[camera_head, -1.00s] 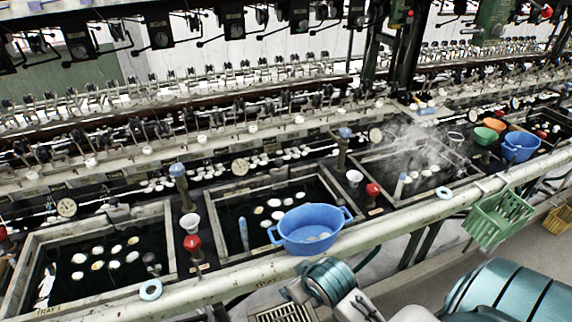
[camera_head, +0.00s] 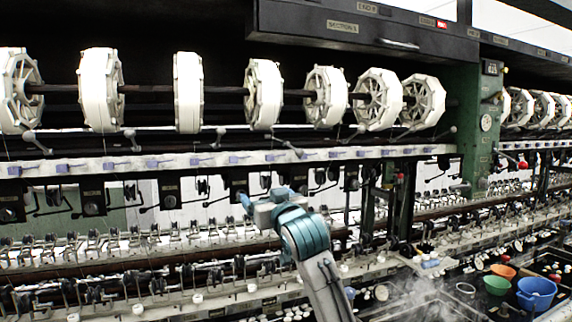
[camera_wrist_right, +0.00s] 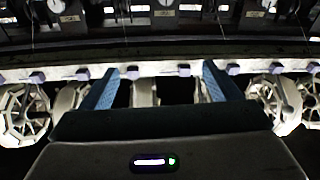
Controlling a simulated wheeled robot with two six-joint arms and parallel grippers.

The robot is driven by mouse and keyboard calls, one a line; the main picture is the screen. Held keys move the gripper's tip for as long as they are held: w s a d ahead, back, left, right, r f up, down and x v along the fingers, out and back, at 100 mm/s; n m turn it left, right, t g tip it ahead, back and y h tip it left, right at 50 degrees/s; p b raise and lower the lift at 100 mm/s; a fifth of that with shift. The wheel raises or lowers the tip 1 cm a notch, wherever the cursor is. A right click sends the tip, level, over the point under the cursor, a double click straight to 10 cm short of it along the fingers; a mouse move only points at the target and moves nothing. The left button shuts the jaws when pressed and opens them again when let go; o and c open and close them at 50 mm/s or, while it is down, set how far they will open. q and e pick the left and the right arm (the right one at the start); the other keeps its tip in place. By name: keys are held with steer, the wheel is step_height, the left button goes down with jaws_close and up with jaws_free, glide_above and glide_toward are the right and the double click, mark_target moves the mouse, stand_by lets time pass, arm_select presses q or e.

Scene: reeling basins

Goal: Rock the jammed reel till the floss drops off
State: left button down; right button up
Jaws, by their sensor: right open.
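Several white reels sit in a row on a dark shaft across the upper head view, among them a narrow edge-on reel (camera_head: 188,92) and a spoked reel (camera_head: 377,102). I cannot tell which reel is jammed, and no floss can be made out. My right gripper (camera_head: 262,198) is raised below the reels, apart from them, in front of the guide rail's lower side. In the right wrist view my right gripper (camera_wrist_right: 160,72) is open and empty, its teal fingers wide apart. A reel (camera_wrist_right: 145,93) shows beyond, between the fingers. My left gripper is out of view.
A pale rail (camera_head: 130,165) with purple guides runs below the reels. A dark overhead box (camera_head: 350,30) and a green post (camera_head: 482,125) bound the bay. A blue tub (camera_head: 536,292) and a green bowl (camera_head: 497,285) stand at lower right, near steam.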

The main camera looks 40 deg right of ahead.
mark_target(272, 107)
steer(key=s+d+r+m+t+h, duration=0.1)
steer(key=s+d+r+t+h, duration=0.15)
steer(key=r, duration=1.45)
steer(key=shift+t+y, duration=0.25)
steer(key=shift+y, duration=0.2)
steer(key=p+x, duration=0.2)
steer(key=x, duration=0.1)
steer(key=p+x, duration=0.2)
steer(key=x, duration=0.1)
steer(key=p+x, duration=0.2)
steer(key=x, duration=0.1)
steer(key=shift+w+d+r, duration=0.15)
steer(key=shift+d, duration=0.3)
steer(key=shift+p+x, duration=0.55)
steer(key=shift+x, duration=0.55)
steer(key=c, duration=1.1)
